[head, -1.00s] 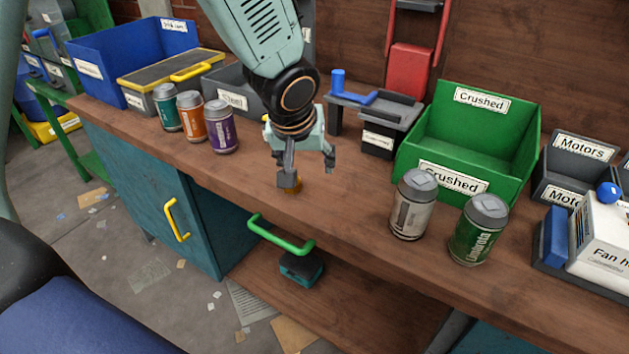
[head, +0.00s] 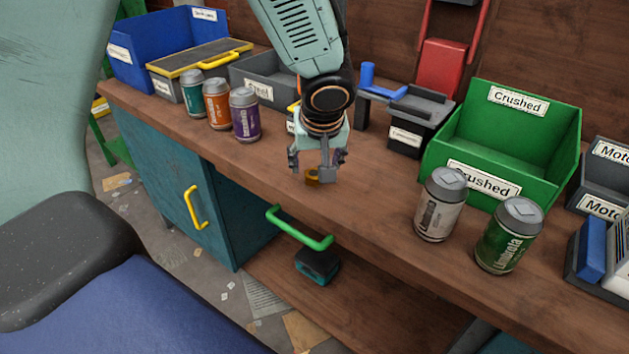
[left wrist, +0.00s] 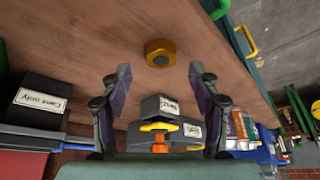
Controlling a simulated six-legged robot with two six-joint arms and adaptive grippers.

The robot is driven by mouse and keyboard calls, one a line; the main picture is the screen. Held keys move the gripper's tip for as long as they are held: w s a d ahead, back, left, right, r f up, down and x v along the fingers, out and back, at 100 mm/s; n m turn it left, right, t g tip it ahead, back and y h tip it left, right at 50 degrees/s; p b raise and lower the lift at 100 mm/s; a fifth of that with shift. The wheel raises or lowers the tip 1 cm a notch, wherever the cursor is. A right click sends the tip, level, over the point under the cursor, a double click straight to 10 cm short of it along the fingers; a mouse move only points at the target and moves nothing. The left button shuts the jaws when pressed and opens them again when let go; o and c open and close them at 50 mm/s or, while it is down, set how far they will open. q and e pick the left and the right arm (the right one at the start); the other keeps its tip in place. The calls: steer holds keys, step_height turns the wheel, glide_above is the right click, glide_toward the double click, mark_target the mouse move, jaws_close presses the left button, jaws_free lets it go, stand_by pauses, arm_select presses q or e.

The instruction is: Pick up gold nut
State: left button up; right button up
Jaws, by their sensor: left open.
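The gold nut (head: 313,177) lies on the wooden workbench, just below my left gripper (head: 318,172). The gripper's fingers partly cover it in the head view. In the left wrist view the whole nut (left wrist: 161,52) shows, a gold hexagon with a dark centre, lying beyond the fingertips and about midway between them. My left gripper (left wrist: 160,75) is open with nothing between its fingers. My right gripper is not in view.
A white can (head: 440,205) and a green can (head: 508,236) stand to the right, before the green "Crushed" bin (head: 570,150). Several cans, including a purple one (head: 245,115), stand to the left. The bench around the nut is clear. A green handle (head: 300,228) sits below the front edge.

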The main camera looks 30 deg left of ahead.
mark_target(314, 173)
arm_select(q)
steer(key=b+x, duration=0.1)
steer(key=x, duration=0.3)
steer(key=shift+s+r, duration=0.15)
steer(key=shift+r, duration=0.1)
steer(key=shift+c, duration=0.6)
jaws_close()
